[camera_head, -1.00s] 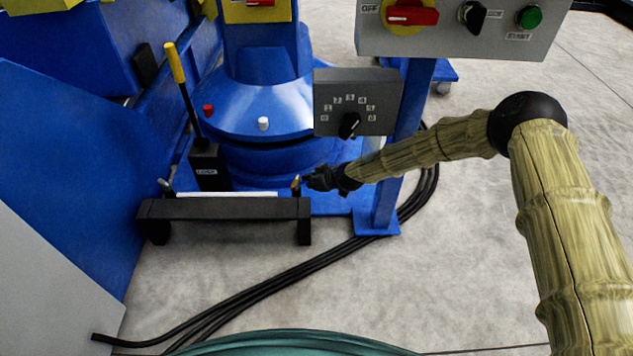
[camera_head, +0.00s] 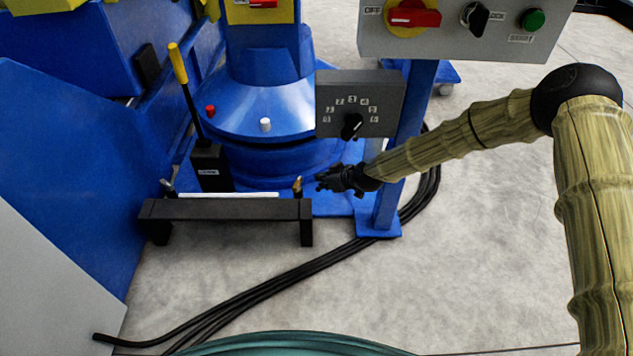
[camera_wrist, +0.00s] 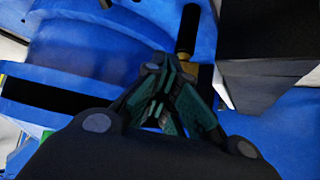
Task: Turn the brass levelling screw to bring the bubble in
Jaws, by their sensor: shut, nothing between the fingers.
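A small brass-coloured screw (camera_head: 297,187) stands upright on the right end of a low black bench (camera_head: 225,210). My gripper (camera_head: 322,178) is shut and empty, just right of the screw with a small gap between them. In the wrist view the closed fingers (camera_wrist: 160,100) fill the middle. Beyond them a black rod (camera_wrist: 187,30) rises from a brass-coloured collar (camera_wrist: 188,68); I cannot tell if this is the same screw. A pale strip (camera_head: 230,195) lies along the back of the bench. No bubble can be made out in either view.
A grey dial box (camera_head: 360,103) and a blue post (camera_head: 402,160) stand close above and right of my gripper. A yellow-topped lever (camera_head: 182,85) stands behind the bench. Black cables (camera_head: 300,272) cross the floor. Open floor (camera_head: 490,230) lies to the right.

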